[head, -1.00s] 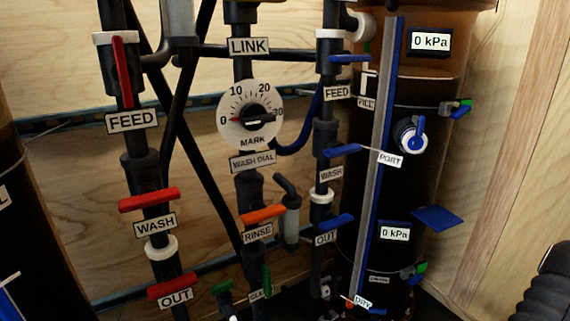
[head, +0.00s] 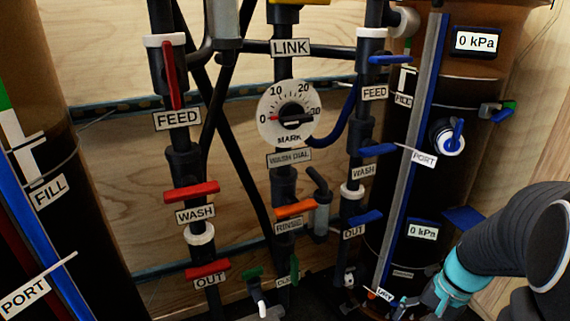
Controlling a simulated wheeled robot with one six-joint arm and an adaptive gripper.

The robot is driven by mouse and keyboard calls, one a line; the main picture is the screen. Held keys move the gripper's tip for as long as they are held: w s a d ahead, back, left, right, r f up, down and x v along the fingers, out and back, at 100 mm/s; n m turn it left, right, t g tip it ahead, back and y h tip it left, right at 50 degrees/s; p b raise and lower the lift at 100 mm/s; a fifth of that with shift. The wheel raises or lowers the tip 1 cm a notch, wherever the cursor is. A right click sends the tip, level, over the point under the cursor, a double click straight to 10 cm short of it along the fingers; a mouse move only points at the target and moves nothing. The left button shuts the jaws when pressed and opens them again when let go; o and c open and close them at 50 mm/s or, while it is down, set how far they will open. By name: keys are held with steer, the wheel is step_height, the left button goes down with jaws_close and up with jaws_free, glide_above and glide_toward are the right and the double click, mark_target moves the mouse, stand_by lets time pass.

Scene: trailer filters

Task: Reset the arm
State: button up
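My arm enters from the right edge in the head view, with dark links and a teal band. My gripper (head: 408,308) is low at the bottom right, near the foot of the blue-edged column; its fingers are small and partly cut off, so I cannot tell if they are open or shut. I see nothing clearly held. The wash dial (head: 290,114) stands in the middle with its red pointer end toward 0. Red valve handles sit on the left pipe: FEED (head: 169,75) upright, WASH (head: 192,194) and OUT (head: 208,269) roughly level.
Blue handles, FEED (head: 390,60), WASH (head: 378,150) and OUT (head: 362,223), are on the right pipe. An orange RINSE handle (head: 296,208) is between. The right dark tank bears a blue port knob (head: 448,137) and two 0 kPa displays (head: 476,41). Another dark tank (head: 85,215) stands left.

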steer(key=s+a+r+n+t+h+p, duration=0.1)
steer(key=s+a+r+n+t+p, duration=0.1)
steer(key=a+r, duration=0.4)
steer(key=s+a+r+n+t+h+p, duration=0.2)
steer(key=a+r+n, duration=0.4)
steer(key=r, duration=0.7)
steer(key=shift+s+a+r+n+t, duration=0.15)
steer(key=shift+a+r+n+t, duration=0.25)
steer(key=shift+t, duration=0.5)
